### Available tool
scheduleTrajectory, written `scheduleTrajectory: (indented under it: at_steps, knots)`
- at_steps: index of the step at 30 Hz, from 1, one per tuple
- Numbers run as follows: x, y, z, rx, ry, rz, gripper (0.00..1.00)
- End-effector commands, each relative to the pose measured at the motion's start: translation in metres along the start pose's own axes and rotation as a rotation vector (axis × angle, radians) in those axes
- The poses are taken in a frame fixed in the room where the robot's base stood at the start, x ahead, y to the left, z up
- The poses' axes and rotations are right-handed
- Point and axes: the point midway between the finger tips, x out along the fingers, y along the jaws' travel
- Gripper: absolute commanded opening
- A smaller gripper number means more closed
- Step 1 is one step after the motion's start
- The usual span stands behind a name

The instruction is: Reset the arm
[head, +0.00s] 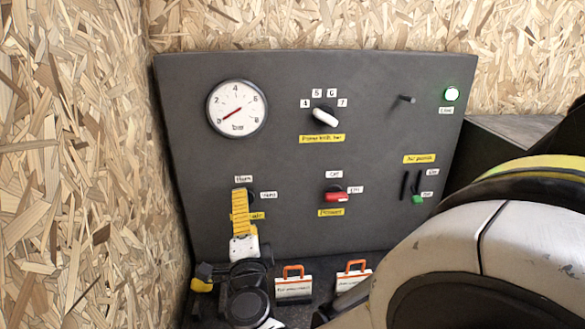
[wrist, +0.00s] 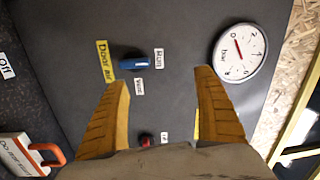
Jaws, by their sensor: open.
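My gripper (head: 240,195) is open and empty in front of the lower left of the dark control panel (head: 280,170). In the wrist view its two yellow ribbed fingers (wrist: 162,78) stand wide apart with nothing between them. The blue door-air knob (wrist: 135,63) shows beyond the fingertips, its handle towards the "Run" label; I see no contact with it. In the head view the fingers mostly cover this knob. My white arm link fills the lower right of the head view.
The panel carries a gauge (head: 237,108), a white pressure knob (head: 325,116), a red power knob (head: 336,197), a green slider (head: 418,199), a peg (head: 406,98) and a lit green lamp (head: 452,94). Two orange-handled tags (head: 294,289) (head: 354,275) stand below. Chipboard walls (head: 75,150) close the left and back.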

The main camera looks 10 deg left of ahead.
Motion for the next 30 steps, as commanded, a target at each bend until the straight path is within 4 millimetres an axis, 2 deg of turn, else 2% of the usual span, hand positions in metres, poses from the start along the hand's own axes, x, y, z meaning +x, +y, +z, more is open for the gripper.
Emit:
scheduleTrajectory:
  at_steps: [1, 4, 6, 8, 11, 14, 18, 21, 25, 27, 30]
  knots:
    - [0.001, -0.021, -0.019, -0.067, -0.023, -0.025, 0.79]
    - [-0.004, -0.056, -0.049, -0.25, -0.107, -0.056, 0.79]
    - [-0.014, -0.068, -0.069, -0.39, -0.169, -0.046, 0.79]
    - [-0.027, -0.069, -0.087, -0.51, -0.224, -0.014, 0.79]
    - [-0.058, -0.055, -0.12, -0.702, -0.314, 0.086, 0.79]
    - [-0.102, -0.026, -0.16, -0.874, -0.399, 0.242, 0.79]
    - [-0.182, 0.026, -0.219, -1.051, -0.503, 0.523, 0.79]
    - [-0.233, 0.053, -0.251, -1.114, -0.552, 0.7, 0.79]
    - [-0.28, 0.073, -0.277, -1.15, -0.59, 0.86, 0.79]
    - [-0.295, 0.078, -0.284, -1.157, -0.6, 0.907, 0.79]
    - [-0.304, 0.081, -0.289, -1.161, -0.607, 0.938, 0.79]
